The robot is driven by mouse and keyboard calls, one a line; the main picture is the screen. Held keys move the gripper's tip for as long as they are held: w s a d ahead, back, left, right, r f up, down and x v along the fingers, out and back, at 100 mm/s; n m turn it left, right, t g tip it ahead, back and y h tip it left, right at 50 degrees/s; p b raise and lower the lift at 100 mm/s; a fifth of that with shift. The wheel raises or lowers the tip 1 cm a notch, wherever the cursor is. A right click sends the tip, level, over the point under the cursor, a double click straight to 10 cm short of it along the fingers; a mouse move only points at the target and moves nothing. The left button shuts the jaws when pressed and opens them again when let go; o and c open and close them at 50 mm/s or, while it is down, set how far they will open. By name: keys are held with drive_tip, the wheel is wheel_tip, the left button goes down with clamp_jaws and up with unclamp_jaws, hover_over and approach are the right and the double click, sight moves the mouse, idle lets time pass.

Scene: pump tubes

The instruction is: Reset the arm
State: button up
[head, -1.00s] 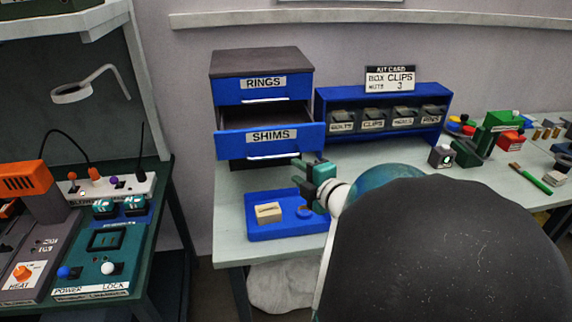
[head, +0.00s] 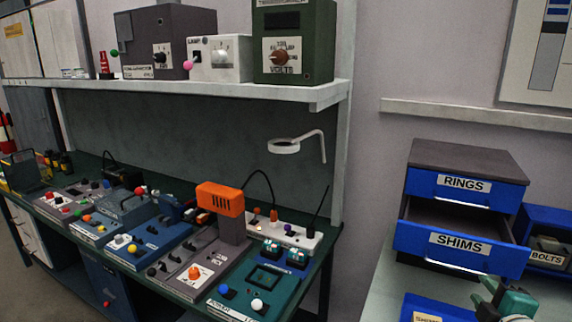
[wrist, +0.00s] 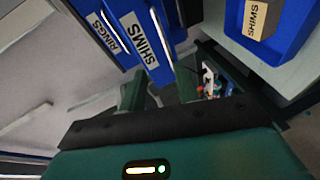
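My gripper (head: 503,295) is at the lower right of the head view, in front of the drawer cabinet and above the pale bench. In the wrist view its two green fingers (wrist: 160,88) stand apart with nothing visible between them but the background. The shims drawer (head: 459,246) is pulled out and the rings drawer (head: 465,187) above it is shut; the shims drawer's front also shows in the wrist view (wrist: 140,35). A blue tray (head: 450,308) holding a beige shims box (head: 427,318) lies below the cabinet, cut off by the frame edge.
A dark green workbench (head: 318,262) on the left carries several control panels and an orange-topped device (head: 220,199). A shelf (head: 200,90) above it holds boxes with dials. A blue bin rack (head: 547,228) stands right of the cabinet. A gap separates the two benches.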

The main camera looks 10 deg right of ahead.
drive_tip(key=w+a+r+m+g+h, duration=0.1)
drive_tip(key=w+a+r+m+g, duration=0.15)
drive_tip(key=a+m, duration=0.3)
drive_tip(key=s+a+f+m+g+y, duration=0.1)
drive_tip(key=s+a+m+g+y, duration=0.2)
drive_tip(key=a, duration=0.9)
drive_tip(key=s+a+f+m+g+y, duration=0.2)
drive_tip(key=s+a, duration=0.4)
drive_tip(key=a, duration=0.5)
drive_tip(key=shift+s+a+m+g+y, duration=0.2)
drive_tip(key=shift+a+m+g+y, duration=0.2)
drive_tip(key=shift+m+g, duration=0.45)
drive_tip(key=shift+d, duration=0.15)
